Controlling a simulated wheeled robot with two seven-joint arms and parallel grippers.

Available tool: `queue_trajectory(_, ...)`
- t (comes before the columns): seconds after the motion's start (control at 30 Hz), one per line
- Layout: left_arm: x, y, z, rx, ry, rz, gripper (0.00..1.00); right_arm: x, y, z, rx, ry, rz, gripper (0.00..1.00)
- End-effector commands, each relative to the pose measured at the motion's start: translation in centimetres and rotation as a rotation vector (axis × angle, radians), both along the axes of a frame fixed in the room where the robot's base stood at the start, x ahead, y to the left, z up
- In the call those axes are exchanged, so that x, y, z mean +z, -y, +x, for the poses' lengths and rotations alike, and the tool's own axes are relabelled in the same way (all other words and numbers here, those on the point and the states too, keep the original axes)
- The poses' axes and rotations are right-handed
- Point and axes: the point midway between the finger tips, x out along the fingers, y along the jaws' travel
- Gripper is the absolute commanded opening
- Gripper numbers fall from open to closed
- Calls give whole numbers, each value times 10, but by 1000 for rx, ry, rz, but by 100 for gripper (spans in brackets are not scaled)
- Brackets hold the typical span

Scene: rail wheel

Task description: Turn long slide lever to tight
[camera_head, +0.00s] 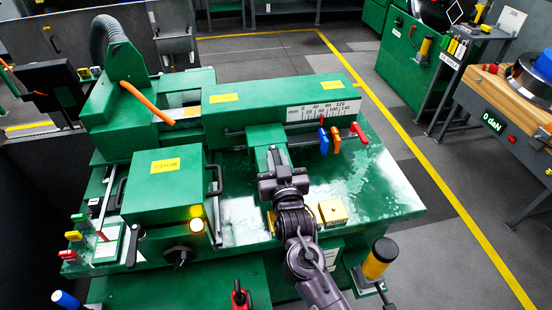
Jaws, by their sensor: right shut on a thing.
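The green bench machine fills the middle, with a slide block (265,135) below the white scale (323,110). My right gripper (270,160) reaches in from the bottom and is shut at the front of this block. The part between its fingers is hidden by the gripper, so I cannot tell if it is the long slide lever. A blue handle (323,141), an orange handle (336,140) and a red handle (358,133) hang on the rail right of the block. No label for tight is readable. My left gripper is not in view.
A green box (163,185) with black handles stands left of my right gripper. A yellow box (333,212) lies just right of my arm. A yellow-black post (379,259) stands at the lower right. An orange rod (146,103) slants at the upper left.

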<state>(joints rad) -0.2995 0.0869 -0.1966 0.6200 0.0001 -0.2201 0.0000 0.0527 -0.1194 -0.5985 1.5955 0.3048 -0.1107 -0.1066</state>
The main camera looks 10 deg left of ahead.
Motion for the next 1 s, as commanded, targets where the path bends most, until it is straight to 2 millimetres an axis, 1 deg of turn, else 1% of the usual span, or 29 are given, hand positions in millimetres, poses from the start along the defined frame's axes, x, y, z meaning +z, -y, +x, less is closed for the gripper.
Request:
queue_trajectory(0.3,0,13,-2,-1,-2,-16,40,1,-2,-1,1,4,2,0)
queue_trajectory(0.4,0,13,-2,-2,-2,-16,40,2,-2,-1,1,4,2,0)
queue_trajectory(0.43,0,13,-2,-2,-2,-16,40,2,-2,-1,1,4,2,20)
queue_trajectory(0.57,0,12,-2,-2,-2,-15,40,1,-2,0,0,4,2,37)
queue_trajectory(0.6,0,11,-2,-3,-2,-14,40,1,-2,0,0,3,2,40)
queue_trajectory(0.87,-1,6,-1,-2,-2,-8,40,0,-1,-1,-2,2,2,40)
queue_trajectory(1.0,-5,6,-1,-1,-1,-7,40,-2,2,-12,-1,1,3,40)
